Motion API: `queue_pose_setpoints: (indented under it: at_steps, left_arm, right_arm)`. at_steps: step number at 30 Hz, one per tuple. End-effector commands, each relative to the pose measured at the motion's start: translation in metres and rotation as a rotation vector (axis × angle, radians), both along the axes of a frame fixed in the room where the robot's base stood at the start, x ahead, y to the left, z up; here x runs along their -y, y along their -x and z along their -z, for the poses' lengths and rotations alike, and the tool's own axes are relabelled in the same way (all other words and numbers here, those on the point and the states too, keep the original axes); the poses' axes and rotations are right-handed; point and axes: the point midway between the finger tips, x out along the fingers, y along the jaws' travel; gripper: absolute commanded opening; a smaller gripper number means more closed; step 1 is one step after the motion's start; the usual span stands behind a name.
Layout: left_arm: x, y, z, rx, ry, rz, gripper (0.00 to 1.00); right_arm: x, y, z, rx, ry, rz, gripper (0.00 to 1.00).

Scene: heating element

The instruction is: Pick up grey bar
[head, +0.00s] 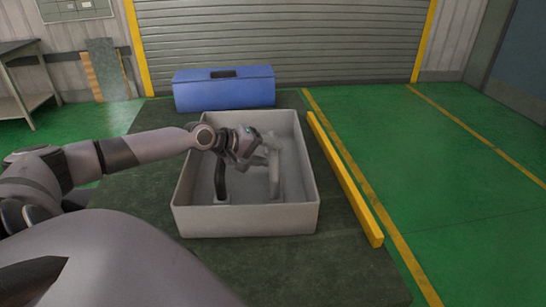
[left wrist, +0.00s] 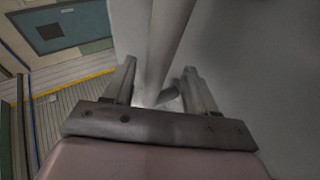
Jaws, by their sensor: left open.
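A grey bar (head: 274,180) is inside the grey bin, in its right half, in the head view. My left gripper (head: 260,157) reaches into the bin from the left, at the bar's upper end. In the left wrist view my left gripper (left wrist: 160,88) has its two fingers apart. A pale grey piece (left wrist: 170,99), which looks like part of the bar, shows between the fingers. I cannot tell whether the fingers touch it. My right gripper is not in view.
The open grey bin (head: 245,221) stands on a dark green mat (head: 345,270). A dark curved piece (head: 220,180) is in its left half. A blue box (head: 225,92) stands behind the bin, and a yellow beam (head: 345,182) lies to its right. The green floor on the right is clear.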

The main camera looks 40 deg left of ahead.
Motion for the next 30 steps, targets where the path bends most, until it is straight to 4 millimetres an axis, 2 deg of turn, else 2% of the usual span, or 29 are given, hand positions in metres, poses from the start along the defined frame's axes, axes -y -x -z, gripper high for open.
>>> queue_pose_setpoints:
  at_steps: [10, 21, 22, 27, 30]
  left_arm:
    - [0.009, -0.031, 0.014, 0.002, 0.003, -0.002, 0.57]
    - [0.011, -0.036, 0.018, 0.000, -0.001, 0.001, 0.57]
    - [0.011, -0.036, 0.018, 0.000, -0.001, 0.001, 0.54]
    - [0.011, -0.036, 0.018, 0.000, 0.000, 0.000, 0.00]
    - [0.011, -0.037, 0.017, 0.003, 0.000, -0.001, 0.00]
  right_arm:
    - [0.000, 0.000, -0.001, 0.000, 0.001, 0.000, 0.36]
    - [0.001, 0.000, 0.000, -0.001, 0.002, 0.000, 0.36]
    - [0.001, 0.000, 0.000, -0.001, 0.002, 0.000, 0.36]
    - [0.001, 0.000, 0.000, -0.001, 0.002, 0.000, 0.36]
    - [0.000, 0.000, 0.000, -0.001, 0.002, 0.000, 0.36]
